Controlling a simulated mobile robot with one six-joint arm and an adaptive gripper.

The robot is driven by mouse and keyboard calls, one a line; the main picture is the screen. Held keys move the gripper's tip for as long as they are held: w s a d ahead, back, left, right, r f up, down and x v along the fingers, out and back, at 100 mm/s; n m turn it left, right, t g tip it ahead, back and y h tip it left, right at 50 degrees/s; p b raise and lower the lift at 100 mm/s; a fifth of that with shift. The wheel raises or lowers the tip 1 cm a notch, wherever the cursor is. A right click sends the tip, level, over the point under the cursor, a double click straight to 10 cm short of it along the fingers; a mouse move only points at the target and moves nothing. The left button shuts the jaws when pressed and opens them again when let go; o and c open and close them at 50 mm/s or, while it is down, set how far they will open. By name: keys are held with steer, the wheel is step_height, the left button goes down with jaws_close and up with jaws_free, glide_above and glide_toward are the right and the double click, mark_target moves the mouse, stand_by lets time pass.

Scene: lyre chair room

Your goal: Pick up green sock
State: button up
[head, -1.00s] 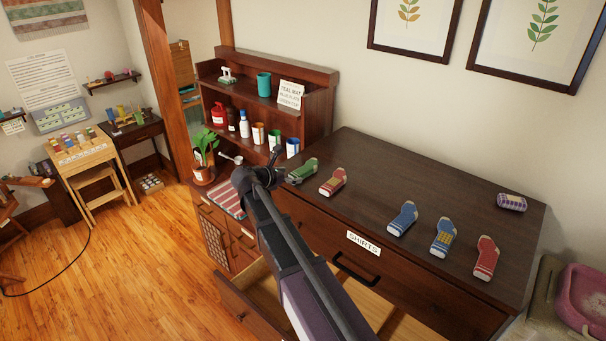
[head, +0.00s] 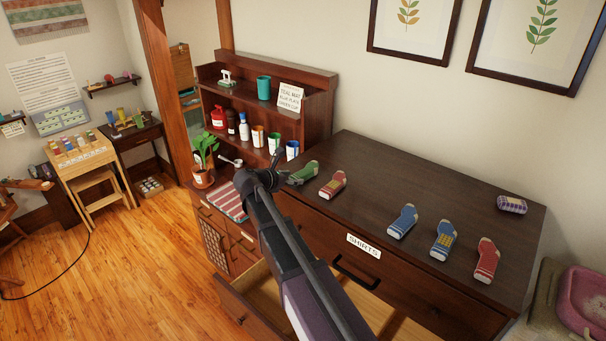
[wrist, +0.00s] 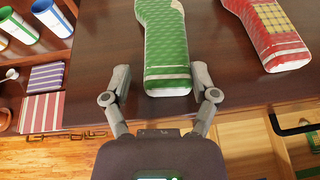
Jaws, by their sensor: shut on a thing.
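The green sock (head: 303,173) is at the far left end of the dark dresser top. In the wrist view, the patterned green sock (wrist: 167,45) has its pale-cuffed end toward me, between the two fingers of my gripper (wrist: 160,78). My gripper is shut on this end of the sock. In the head view my gripper (head: 279,165) is at the sock's left side, and my arm hides part of the dresser edge. The sock appears to be at the level of the dresser top; I cannot tell any lift.
A red sock with a yellow patch (head: 332,184) lies just right of the green one. Blue (head: 403,221), blue-yellow (head: 443,240) and red (head: 486,261) socks lie farther right, with a rolled purple one (head: 512,204) behind. An open drawer (head: 262,290) juts out below.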

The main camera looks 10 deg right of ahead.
steer(key=shift+r, duration=0.1)
stand_by(0.3)
step_height(320, 180, up, 4)
steer(key=p, duration=0.4)
steer(key=s+d+p, duration=0.1)
steer(key=s+d, duration=0.1)
steer(key=s, duration=1.3)
steer(key=shift+s+d+r, duration=0.35)
steer(key=shift+s, duration=0.05)
steer(key=shift+f, duration=0.1)
